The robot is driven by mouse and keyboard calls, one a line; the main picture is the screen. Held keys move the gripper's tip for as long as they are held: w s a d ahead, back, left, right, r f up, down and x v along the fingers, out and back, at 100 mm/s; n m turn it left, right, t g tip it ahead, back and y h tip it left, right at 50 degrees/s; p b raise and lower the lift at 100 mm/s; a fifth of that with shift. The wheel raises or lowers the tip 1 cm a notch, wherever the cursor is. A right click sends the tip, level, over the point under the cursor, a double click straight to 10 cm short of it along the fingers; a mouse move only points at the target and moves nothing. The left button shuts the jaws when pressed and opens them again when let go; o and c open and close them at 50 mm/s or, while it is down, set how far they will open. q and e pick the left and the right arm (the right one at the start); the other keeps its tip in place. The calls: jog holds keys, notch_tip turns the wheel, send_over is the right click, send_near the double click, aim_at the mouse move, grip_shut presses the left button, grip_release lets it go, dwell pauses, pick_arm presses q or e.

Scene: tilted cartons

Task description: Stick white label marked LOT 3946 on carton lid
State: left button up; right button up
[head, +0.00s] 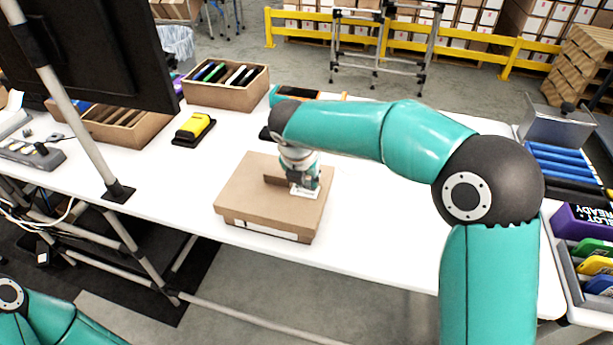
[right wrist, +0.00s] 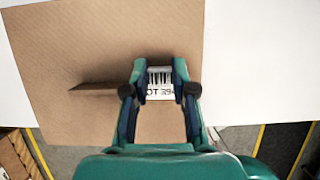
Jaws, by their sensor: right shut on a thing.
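The brown carton (head: 245,188) lies on the white table near its front edge, and its lid (right wrist: 60,50) fills much of the right wrist view. My right gripper (head: 304,187) is over the right part of the lid, shut on the white label (head: 305,193). In the right wrist view the label (right wrist: 160,83) shows a barcode and part of "LOT 394" between the fingertips (right wrist: 160,90). The label is at or just above the lid; I cannot tell whether it touches. My left gripper is out of view; only part of my left arm shows at lower left.
A yellow device (head: 194,127) lies behind the carton to the left. An open box of folders (head: 226,88) stands at the back. A monitor (head: 95,45) on a pole is at left. Blue rolls and a tray of coloured items (head: 597,262) are at right. Table right of the carton is clear.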

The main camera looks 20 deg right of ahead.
jog(key=shift+f, duration=0.1)
dwell(0.3)
jog(key=o, duration=0.8)
jog(key=p+v, duration=0.2)
jog(key=v, duration=0.3)
jog(key=w+p+v, duration=0.1)
jog(key=p+v, duration=0.1)
jog(key=v, duration=0.4)
jog(key=d+r+p+v, duration=0.1)
jog(key=p+v, duration=0.1)
jog(key=v, duration=0.4)
jog(key=shift+w+d+r+p, duration=0.1)
jog(key=shift+w+r+p, duration=0.05)
jog(key=shift+w+p, duration=0.15)
